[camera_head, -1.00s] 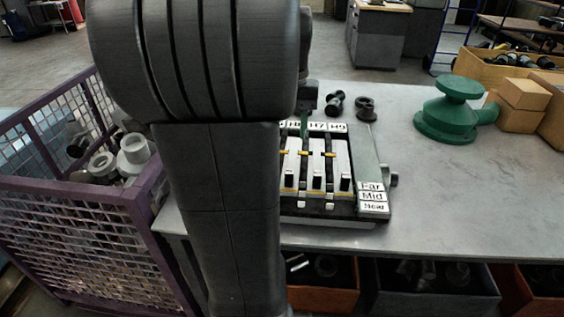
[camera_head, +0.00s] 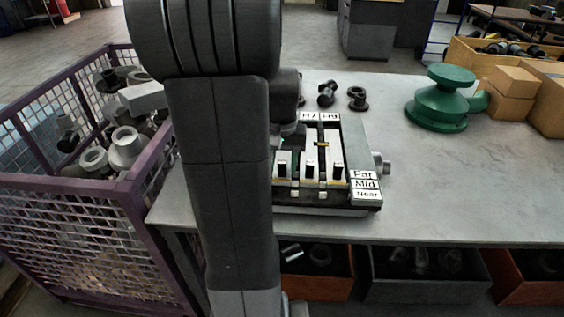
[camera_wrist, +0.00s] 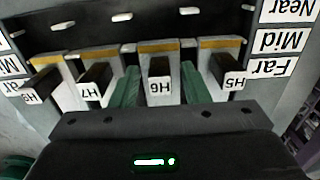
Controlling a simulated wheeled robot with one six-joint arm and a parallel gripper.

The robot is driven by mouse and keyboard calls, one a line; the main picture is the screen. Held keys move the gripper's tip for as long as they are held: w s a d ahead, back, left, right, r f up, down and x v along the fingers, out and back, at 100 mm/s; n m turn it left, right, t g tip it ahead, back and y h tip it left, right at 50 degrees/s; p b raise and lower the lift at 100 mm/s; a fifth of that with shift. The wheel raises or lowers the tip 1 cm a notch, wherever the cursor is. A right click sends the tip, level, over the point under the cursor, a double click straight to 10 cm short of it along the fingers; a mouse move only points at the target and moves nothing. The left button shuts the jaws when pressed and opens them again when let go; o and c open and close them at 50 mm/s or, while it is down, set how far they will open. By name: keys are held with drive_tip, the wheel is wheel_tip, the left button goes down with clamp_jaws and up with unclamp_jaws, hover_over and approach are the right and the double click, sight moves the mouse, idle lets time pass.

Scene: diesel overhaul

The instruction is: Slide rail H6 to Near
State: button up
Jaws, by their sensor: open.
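The rail panel (camera_head: 350,155) lies on the grey table, partly behind my arm in the head view. In the wrist view, which shows it upside down, several dark slider knobs carry white tags. The H6 knob (camera_wrist: 160,70) is in the middle, with the H7 knob (camera_wrist: 95,75) to its left and the H5 knob (camera_wrist: 228,70) to its right. My gripper (camera_wrist: 159,87) is open, its green fingers on either side of the H6 knob. Contact cannot be told. The scale (camera_wrist: 282,40) reads Near, Mid, Far from top to bottom. The H6 knob appears towards Far.
A purple mesh crate (camera_head: 103,205) with metal parts stands left of the table. Black fittings (camera_head: 327,93) lie behind the panel. A green flanged part (camera_head: 440,103) and cardboard boxes (camera_head: 511,82) stand right. The table's right front is clear. Bins (camera_head: 420,290) are below.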

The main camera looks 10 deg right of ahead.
drive_tip(key=shift+c, duration=0.4)
clamp_jaws()
drive_tip(key=shift+s, duration=0.1)
drive_tip(key=shift+s+a, duration=0.3)
drive_tip(key=shift+s, duration=0.6)
drive_tip(key=shift+s+a, duration=0.25)
drive_tip(key=shift+s, duration=0.6)
drive_tip(key=shift+o, duration=0.4)
unclamp_jaws()
drive_tip(key=shift+s, duration=0.15)
